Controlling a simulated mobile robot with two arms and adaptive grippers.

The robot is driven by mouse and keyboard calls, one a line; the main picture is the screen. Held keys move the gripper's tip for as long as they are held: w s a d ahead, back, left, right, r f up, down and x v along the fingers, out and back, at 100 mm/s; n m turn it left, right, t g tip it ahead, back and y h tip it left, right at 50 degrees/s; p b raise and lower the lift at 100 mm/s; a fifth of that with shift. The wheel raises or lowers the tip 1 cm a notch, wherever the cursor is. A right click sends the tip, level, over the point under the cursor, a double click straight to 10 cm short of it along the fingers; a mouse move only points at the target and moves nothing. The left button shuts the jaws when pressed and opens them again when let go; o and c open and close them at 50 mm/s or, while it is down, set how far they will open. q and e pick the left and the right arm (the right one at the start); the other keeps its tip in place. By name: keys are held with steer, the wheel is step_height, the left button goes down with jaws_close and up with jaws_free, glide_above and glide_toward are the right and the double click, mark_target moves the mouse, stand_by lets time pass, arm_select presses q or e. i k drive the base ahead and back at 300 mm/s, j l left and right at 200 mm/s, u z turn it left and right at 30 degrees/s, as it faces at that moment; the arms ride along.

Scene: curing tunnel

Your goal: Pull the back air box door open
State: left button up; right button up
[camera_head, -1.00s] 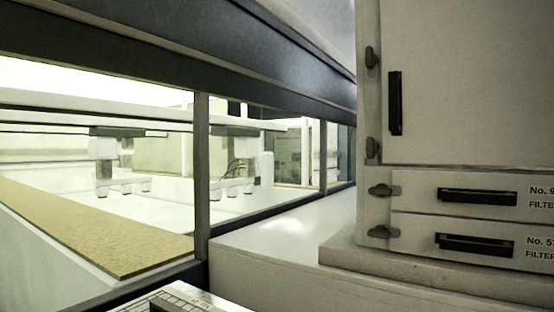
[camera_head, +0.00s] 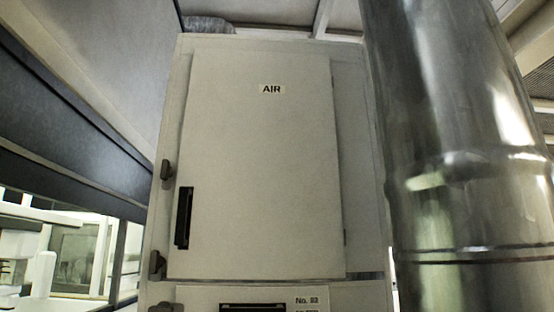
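The air box door (camera_head: 262,180) is a large pale panel with an "AIR" label (camera_head: 272,89) near its top. It looks shut in its cabinet frame. A black vertical handle (camera_head: 184,218) sits on its lower left side. Two grey latches, an upper one (camera_head: 167,172) and a lower one (camera_head: 157,265), are on the frame left of the door. Small hinge-like parts show along its right edge. Whether this is the back door I cannot tell. Neither of my grippers is in view.
A thick shiny metal duct (camera_head: 450,170) stands close on the right of the cabinet. Below the door is a filter drawer (camera_head: 310,298) with a black handle. A dark beam (camera_head: 75,125) and glazed tunnel side run along the left.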

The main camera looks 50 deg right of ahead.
mark_target(257, 196)
steer(key=z, duration=1.35)
